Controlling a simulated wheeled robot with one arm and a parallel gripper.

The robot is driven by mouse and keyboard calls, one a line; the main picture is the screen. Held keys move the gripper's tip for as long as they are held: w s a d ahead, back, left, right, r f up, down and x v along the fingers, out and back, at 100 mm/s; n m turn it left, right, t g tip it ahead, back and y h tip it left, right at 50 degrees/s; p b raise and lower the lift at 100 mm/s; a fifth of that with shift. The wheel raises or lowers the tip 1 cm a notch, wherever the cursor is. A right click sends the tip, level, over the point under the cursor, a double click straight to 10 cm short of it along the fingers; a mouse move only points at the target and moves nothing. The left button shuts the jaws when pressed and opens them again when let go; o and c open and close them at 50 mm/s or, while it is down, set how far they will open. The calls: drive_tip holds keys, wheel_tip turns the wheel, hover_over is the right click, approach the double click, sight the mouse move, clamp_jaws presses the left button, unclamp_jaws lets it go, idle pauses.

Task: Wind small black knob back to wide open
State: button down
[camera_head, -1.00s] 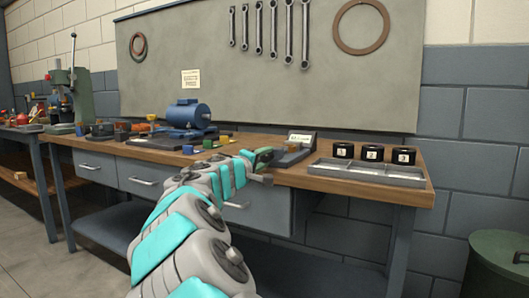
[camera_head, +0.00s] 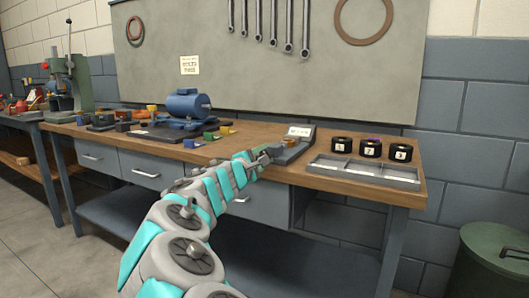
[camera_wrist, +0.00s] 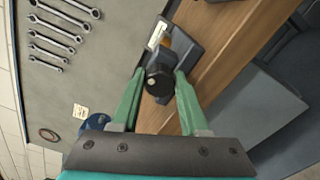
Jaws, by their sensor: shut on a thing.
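The small black knob (camera_wrist: 158,82) sits on the front of a dark grey device (camera_wrist: 186,48), which has a pale label plate on top. In the head view the device (camera_head: 296,146) stands on the wooden bench near its front edge. My gripper (camera_wrist: 159,74) has its two green fingers on either side of the knob and is shut on it. In the head view my gripper (camera_head: 268,155) reaches the device's left side, and the knob cannot be made out there. No turn mark on the knob can be read.
A grey sectioned tray (camera_head: 362,172) lies right of the device, with three black jars (camera_head: 371,148) behind it. A blue motor (camera_head: 187,105) and small coloured blocks lie to the left. Wrenches (camera_head: 273,22) hang on the wall panel. A green bin (camera_head: 492,262) stands at lower right.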

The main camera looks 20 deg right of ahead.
drive_tip(key=shift+a, duration=0.1)
idle(0.4)
drive_tip(key=shift+c, duration=2)
unclamp_jaws()
drive_tip(key=shift+a, duration=0.1)
drive_tip(key=b+v, duration=0.1)
drive_tip(key=v, duration=0.6)
drive_tip(key=shift+s+a, duration=0.2)
drive_tip(key=shift+s, duration=0.05)
